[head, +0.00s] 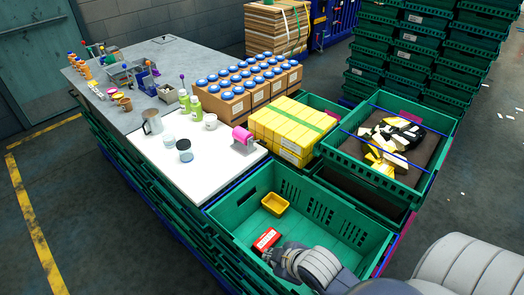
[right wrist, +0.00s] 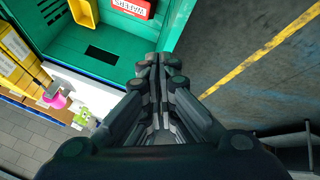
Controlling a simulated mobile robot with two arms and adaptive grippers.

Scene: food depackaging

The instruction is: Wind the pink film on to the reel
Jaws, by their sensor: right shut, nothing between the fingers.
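The pink film (head: 241,134) sits as a bright pink roll on a small pale holder at the right end of the white board. I cannot make out a separate reel or a loose film end at this size. The pink also shows at the left of the right wrist view (right wrist: 57,99). My right gripper (head: 273,256) is over the front green crate, beside the red box, well to the front of the film. In the right wrist view its fingers (right wrist: 158,60) are together and empty. My left gripper is not in view.
The green crate (head: 335,222) holds a yellow tray (head: 275,203) and a red box (head: 266,240). Yellow cartons (head: 290,128) and blue-lidded jars stand behind the film. A dark-lidded jar (head: 185,150) stands on the white board (head: 205,170), whose front part is clear.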

